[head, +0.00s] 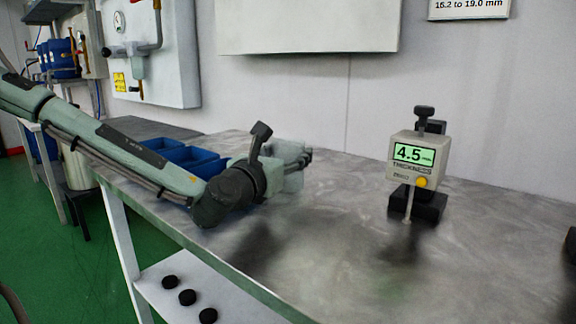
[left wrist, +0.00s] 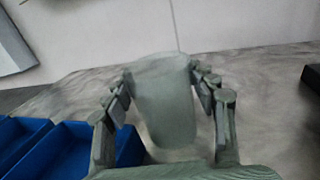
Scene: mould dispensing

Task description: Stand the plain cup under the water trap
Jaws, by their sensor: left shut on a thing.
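My left gripper (head: 296,160) is shut on a plain, pale translucent cup (head: 293,181) over the grey bench. In the left wrist view the cup (left wrist: 165,105) is between the two fingers (left wrist: 165,100), roughly upright. From these views I cannot tell whether its base touches the bench. What looks like the water trap (head: 138,67) hangs on a white wall panel at the upper left, with a gauge, a pipe and a small outlet below. It is well away from the cup. My right gripper is not in view.
Blue bins (head: 196,160) stand on the bench behind my left arm. The bench (head: 340,235) between is clear. Black discs (head: 187,297) lie on a lower shelf. Blue containers (head: 62,58) stand at the far left.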

